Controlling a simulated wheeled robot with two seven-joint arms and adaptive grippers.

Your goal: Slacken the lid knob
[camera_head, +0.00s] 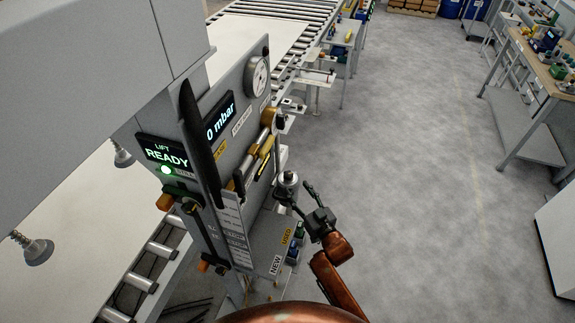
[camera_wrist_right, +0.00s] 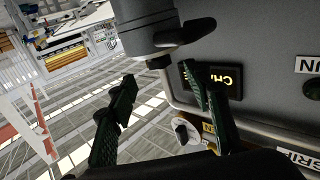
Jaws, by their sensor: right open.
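A round grey metal housing with a small knob-like top (camera_head: 288,178) stands at the right side of the lift panel in the head view; I take this top for the lid knob. My right gripper (camera_head: 297,191) is just right of it, with its two dark fingers spread. In the right wrist view, the open fingers of my right gripper (camera_wrist_right: 160,76) point toward a large grey round housing (camera_wrist_right: 150,35). A small dark piece under it lies between the fingertips, with no clear contact. My left gripper is not in view.
The lift panel (camera_head: 232,150) carries a gauge (camera_head: 257,77), a "READY" display (camera_head: 163,153), a "0 mbar" display (camera_head: 220,121) and a long black handle (camera_head: 200,130). Bins marked NEW and USED (camera_head: 283,252) sit below. Clear floor (camera_head: 420,170) lies right.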

